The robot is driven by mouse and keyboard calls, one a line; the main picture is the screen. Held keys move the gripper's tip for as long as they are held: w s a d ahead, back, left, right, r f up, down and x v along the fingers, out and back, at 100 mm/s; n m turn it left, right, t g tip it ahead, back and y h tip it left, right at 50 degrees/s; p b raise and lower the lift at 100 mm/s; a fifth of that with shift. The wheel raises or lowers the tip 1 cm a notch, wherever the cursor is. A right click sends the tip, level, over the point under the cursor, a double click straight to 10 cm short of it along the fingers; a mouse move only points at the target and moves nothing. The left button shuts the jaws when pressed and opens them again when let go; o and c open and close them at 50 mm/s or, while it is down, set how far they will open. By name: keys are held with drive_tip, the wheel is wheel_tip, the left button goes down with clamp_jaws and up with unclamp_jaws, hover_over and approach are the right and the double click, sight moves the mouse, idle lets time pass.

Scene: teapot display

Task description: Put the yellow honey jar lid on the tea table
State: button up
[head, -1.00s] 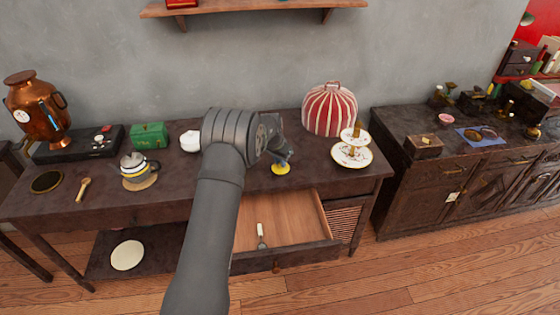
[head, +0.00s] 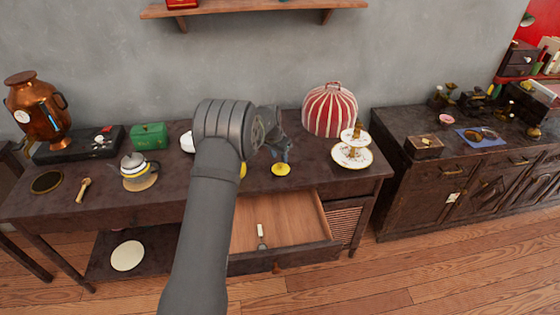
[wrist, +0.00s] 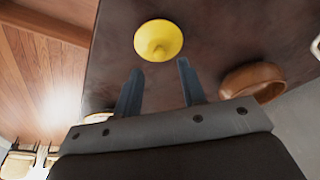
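The yellow honey jar lid (head: 281,169) lies on the dark tea table (head: 355,182), close to its front edge and behind the open drawer. In the wrist view the lid (wrist: 158,40) shows as a yellow disc with a knob, just beyond my fingertips and apart from them. My gripper (head: 284,152) is just above the lid in the head view. In the wrist view its two blue fingers (wrist: 158,85) are spread with nothing between them. A bit of another yellow thing (head: 243,170) shows beside my arm, mostly hidden by it.
An open drawer (head: 285,221) with a small utensil juts out in front. A tiered plate stand (head: 352,156) and a red striped cover (head: 330,110) stand to the right. A teapot (head: 134,166) and green box (head: 149,135) are left. A wooden bowl (wrist: 252,80) shows near my fingers.

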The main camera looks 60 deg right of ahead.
sight(281, 164)
drive_tip(key=v, duration=0.8)
drive_tip(key=x, duration=1.2)
drive_tip(key=shift+f, duration=0.25)
drive_tip(key=shift+r, duration=1.65)
